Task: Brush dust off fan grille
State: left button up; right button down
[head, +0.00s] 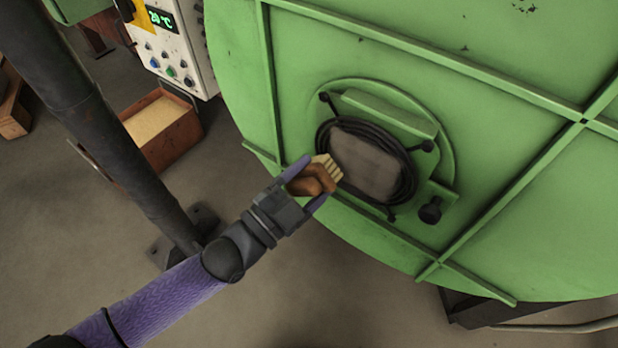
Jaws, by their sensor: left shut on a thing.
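The fan grille (368,163) is a round opening with a dark wire rim on the green furnace wall. A grey-brown layer that looks like dust covers its middle. My left gripper (307,187) is shut on the brown handle of a brush (326,172). The brush's pale bristles point up and right, at the grille's left edge. I cannot tell whether the bristles touch the grille. The gripper hides part of the brush handle. My right gripper is not in view.
The green furnace (520,190) has raised ribs, and a dark knob (430,211) sits at the grille's lower right. A control panel (172,45) with a display stands at the upper left. A brown box (172,138) of pale material and a dark post (110,120) are at the left.

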pick_arm(q)
jog(key=shift+w+d, duration=0.15)
jog(key=shift+w, duration=0.1)
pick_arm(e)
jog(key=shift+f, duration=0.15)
pick_arm(q)
jog(key=shift+w+d, duration=0.2)
jog(key=shift+w, duration=0.05)
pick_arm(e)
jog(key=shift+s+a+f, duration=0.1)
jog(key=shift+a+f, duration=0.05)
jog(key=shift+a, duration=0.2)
pick_arm(q)
jog(key=shift+w+d+b, duration=0.2)
jog(key=shift+w+b, duration=0.05)
jog(key=shift+b, duration=0.1)
